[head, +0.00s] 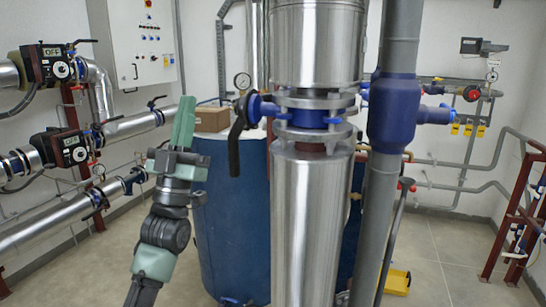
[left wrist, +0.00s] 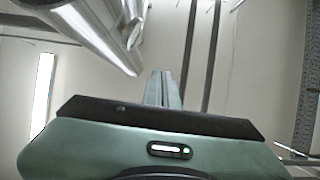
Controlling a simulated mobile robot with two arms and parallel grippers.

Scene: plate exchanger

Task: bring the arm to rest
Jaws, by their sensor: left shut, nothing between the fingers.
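My left gripper (head: 184,122) is raised in the head view, left of the steel column, with its green fingers pointing up. The fingers are together and nothing is between them. In the left wrist view the shut fingers (left wrist: 164,88) point up toward the pale ceiling. My left arm comes up from the bottom of the head view. The gripper appears in front of the blue tank and the brown box, and I see no contact with either. My right gripper is not in view.
A steel column (head: 312,220) and a grey pipe (head: 378,210) stand in the middle. A black-handled valve (head: 236,135) sticks out left of the column. A blue tank (head: 230,220) stands behind. Steel pipes (head: 60,215) run along the left.

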